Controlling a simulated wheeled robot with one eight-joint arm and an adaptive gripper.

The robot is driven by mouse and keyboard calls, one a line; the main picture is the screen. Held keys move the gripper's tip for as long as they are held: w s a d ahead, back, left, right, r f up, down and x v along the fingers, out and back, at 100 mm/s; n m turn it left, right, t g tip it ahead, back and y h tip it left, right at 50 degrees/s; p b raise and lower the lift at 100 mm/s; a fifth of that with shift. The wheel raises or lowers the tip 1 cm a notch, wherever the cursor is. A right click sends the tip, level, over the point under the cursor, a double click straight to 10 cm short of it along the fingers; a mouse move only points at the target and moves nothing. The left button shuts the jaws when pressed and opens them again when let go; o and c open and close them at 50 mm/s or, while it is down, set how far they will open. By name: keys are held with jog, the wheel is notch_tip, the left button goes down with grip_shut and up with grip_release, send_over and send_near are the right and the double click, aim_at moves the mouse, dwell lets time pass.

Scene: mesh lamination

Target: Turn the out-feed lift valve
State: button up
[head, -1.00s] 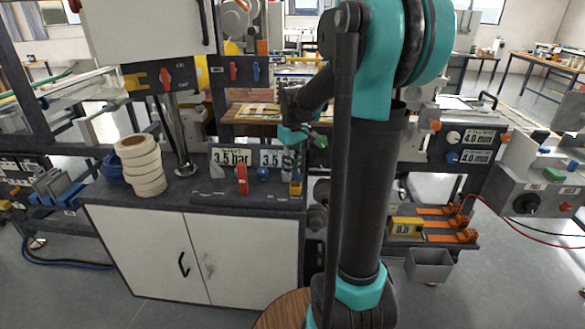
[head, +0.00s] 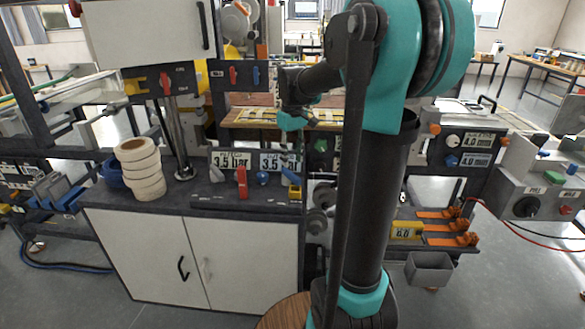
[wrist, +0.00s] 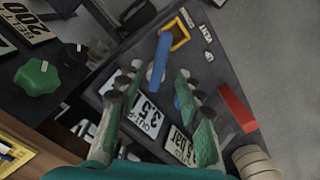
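The out-feed valve's blue lever (wrist: 160,58) shows in the wrist view, with its upper end by a yellow bracket (wrist: 179,30) near a VENT label. In the head view the blue lever (head: 290,177) and bracket (head: 295,192) are at the right end of the bench panel. My gripper (wrist: 159,78) is open, its green-padded fingers either side of the lever's lower end in the wrist view. I see no clear contact. In the head view my gripper (head: 291,150) hangs above the lever, its fingertips hard to make out. The out-feed pressure display (wrist: 148,112) reads 3.5.
A red lever (head: 241,181) and a round blue knob (head: 262,177) are left of the blue lever. A green knob (wrist: 37,77) is left in the wrist view. White rolls (head: 140,168) are stacked at the bench's left. Floor in front of the cabinet is clear.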

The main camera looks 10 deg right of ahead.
aim_at(293, 174)
notch_tip(293, 174, up, 6)
jog(key=shift+r, duration=0.2)
jog(key=shift+s+f, duration=0.1)
jog(key=s+f+m, duration=0.1)
jog(key=s+f, duration=0.2)
jog(key=f, duration=0.1)
jog(key=s+f+t, duration=0.1)
jog(key=s+f, duration=0.2)
jog(key=f, duration=0.2)
jog(key=s+f+m+t, duration=0.1)
jog(key=s+f, duration=0.3)
jog(key=shift+f+m, duration=0.3)
jog(key=shift+f, duration=0.1)
jog(key=s+f+m+t, duration=0.2)
jog(key=s+f, duration=0.7)
jog(key=s, duration=0.1)
jog(key=shift+f, duration=0.25)
dwell(1.0)
